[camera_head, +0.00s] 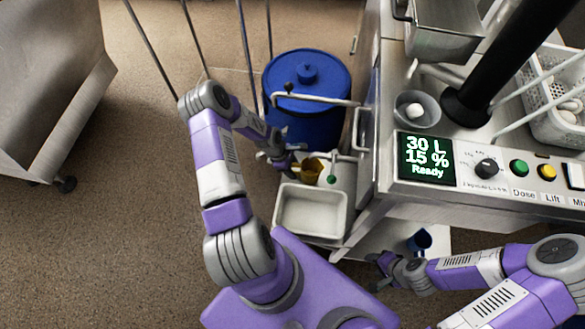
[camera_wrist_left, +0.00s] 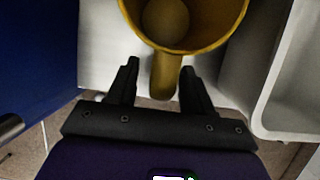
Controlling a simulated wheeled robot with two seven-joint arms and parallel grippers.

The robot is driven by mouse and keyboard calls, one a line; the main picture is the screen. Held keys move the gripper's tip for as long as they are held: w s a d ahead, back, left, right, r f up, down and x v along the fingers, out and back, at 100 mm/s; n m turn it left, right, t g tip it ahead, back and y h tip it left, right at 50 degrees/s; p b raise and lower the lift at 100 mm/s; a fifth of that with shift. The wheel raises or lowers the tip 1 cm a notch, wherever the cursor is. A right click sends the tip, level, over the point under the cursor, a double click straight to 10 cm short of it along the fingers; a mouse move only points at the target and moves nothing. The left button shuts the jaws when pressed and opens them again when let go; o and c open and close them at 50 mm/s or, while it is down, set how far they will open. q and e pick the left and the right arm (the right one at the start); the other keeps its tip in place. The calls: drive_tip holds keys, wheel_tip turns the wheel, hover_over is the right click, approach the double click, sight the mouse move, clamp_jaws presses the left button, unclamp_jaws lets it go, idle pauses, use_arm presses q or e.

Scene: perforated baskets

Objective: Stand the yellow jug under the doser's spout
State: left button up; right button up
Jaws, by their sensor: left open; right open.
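The yellow jug (camera_head: 312,171) stands on a pale surface beside the blue drum, mouth up. In the left wrist view the jug (camera_wrist_left: 218,40) fills the top centre, with its handle (camera_wrist_left: 164,78) pointing toward my gripper. My left gripper (camera_head: 284,163) is open at the jug; in its wrist view the two fingers (camera_wrist_left: 160,82) are on either side of the handle, with gaps visible. A thin pipe with a green tip (camera_head: 332,178) is just right of the jug; I cannot tell whether it is the doser's spout. My right gripper (camera_head: 378,264) is open and empty, lower right.
A white basin (camera_head: 311,211) lies just in front of the jug. The blue drum (camera_head: 307,95) stands behind it. A blue jug (camera_head: 420,240) is near my right gripper. The steel panel with the display (camera_head: 427,158) rises at right. Bare floor lies left.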

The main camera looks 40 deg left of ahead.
use_arm(q)
drive_tip(key=p+v, duration=0.4)
drive_tip(key=v, duration=0.7)
drive_tip(key=shift+r, duration=0.4)
drive_tip(key=shift+s+a, duration=0.1)
